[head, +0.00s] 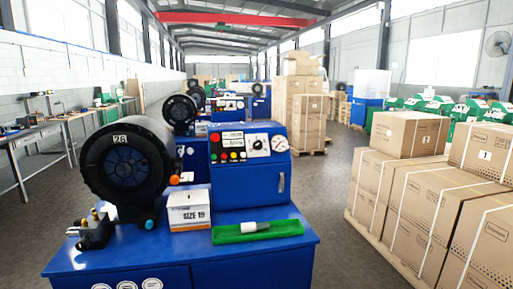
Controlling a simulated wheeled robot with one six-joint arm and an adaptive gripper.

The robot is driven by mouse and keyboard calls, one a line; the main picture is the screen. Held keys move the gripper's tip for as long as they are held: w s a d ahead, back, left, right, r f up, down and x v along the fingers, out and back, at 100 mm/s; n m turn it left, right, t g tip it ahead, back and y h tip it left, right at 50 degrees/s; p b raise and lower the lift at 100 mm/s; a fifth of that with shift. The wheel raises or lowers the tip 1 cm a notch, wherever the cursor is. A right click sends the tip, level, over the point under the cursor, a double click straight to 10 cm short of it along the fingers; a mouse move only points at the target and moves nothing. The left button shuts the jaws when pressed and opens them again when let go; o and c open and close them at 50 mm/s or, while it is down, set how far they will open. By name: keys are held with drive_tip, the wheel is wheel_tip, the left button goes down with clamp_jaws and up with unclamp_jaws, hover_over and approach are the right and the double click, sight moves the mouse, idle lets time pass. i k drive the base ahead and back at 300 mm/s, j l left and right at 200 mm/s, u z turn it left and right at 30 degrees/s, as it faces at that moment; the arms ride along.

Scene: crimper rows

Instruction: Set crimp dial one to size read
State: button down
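A blue crimper control box (249,180) stands on a blue bench in the middle of the head view. Its sloped panel carries a white round dial (257,145) with a dark knob; its setting is too small to read. A second white gauge (279,143) with a red mark sits to its right. A white box (190,210) reading "SIZE 19" stands left of the control box. The big black crimper head (126,165) at left bears the number 26. My gripper is not in view.
A green tray (290,228) with a white and dark cylinder lies at the bench's (185,262) front right. Coloured buttons (231,156) sit left of the dial. Stacked cartons (430,215) stand at right, with open floor (345,250) between. More crimpers stand behind.

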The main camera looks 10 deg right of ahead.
sight(258, 145)
drive_tip(key=i+l+z, duration=0.15)
drive_tip(key=i+l, duration=0.45)
drive_tip(key=i+l+z, duration=0.15)
drive_tip(key=i+l, duration=0.45)
drive_tip(key=i+l+z, duration=0.15)
drive_tip(key=i+l, duration=0.35)
drive_tip(key=i, duration=0.1)
